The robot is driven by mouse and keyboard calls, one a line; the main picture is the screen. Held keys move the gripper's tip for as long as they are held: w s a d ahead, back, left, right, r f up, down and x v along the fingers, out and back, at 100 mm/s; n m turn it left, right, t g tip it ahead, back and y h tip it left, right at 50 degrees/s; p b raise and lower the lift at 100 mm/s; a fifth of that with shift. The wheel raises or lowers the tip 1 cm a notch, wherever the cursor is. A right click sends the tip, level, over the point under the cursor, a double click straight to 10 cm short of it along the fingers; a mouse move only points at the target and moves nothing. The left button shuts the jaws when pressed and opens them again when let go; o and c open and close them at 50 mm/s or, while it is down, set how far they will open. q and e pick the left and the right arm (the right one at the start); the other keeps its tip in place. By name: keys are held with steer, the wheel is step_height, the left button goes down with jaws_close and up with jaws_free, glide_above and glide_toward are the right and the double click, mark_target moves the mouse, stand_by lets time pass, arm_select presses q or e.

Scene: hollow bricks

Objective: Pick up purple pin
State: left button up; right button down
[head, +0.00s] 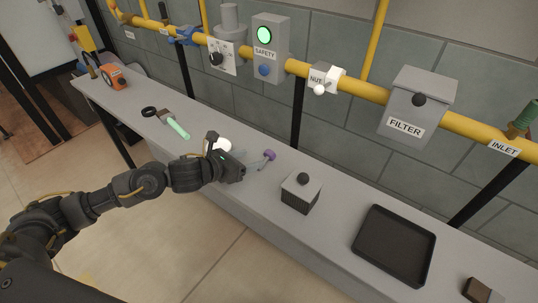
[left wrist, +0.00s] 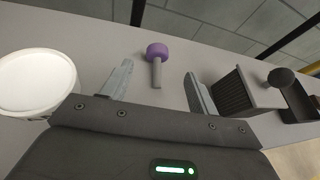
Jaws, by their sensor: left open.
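The purple pin (head: 269,155) lies on the grey bench, with a purple head and a thin grey shank. In the left wrist view the purple pin (left wrist: 157,52) shows its head away from me and its shank pointing towards my gripper. My left gripper (head: 248,170) is open just to the left of the pin in the head view. In the left wrist view the two fingers of my left gripper (left wrist: 158,92) stand apart, with the pin's shank in line with the gap between them. Nothing is held. My right gripper is not in view.
A white round thing (left wrist: 38,82) sits close beside my left gripper. A ribbed grey block with a dark knob (head: 299,193) stands right of the pin. A black tray (head: 394,245) lies farther right. A yellow pipe with labelled boxes runs behind the bench.

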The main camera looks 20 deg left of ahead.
mark_target(267, 155)
arm_select(q)
steer(key=x, duration=0.2)
steer(key=shift+w+f, duration=0.2)
steer(key=shift+w, duration=0.2)
steer(key=shift+d, duration=0.2)
steer(key=shift+w, duration=0.15)
steer(key=x, duration=0.2)
steer(key=p+x, duration=0.1)
steer(key=x, duration=0.1)
steer(key=shift+w+d+f, duration=0.15)
steer(key=shift+f, duration=0.2)
steer(key=shift+w+f, duration=0.15)
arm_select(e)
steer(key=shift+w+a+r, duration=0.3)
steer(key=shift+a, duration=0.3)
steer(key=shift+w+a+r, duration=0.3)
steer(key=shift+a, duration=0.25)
arm_select(q)
steer(key=shift+c, duration=0.4)
steer(key=c, duration=1)
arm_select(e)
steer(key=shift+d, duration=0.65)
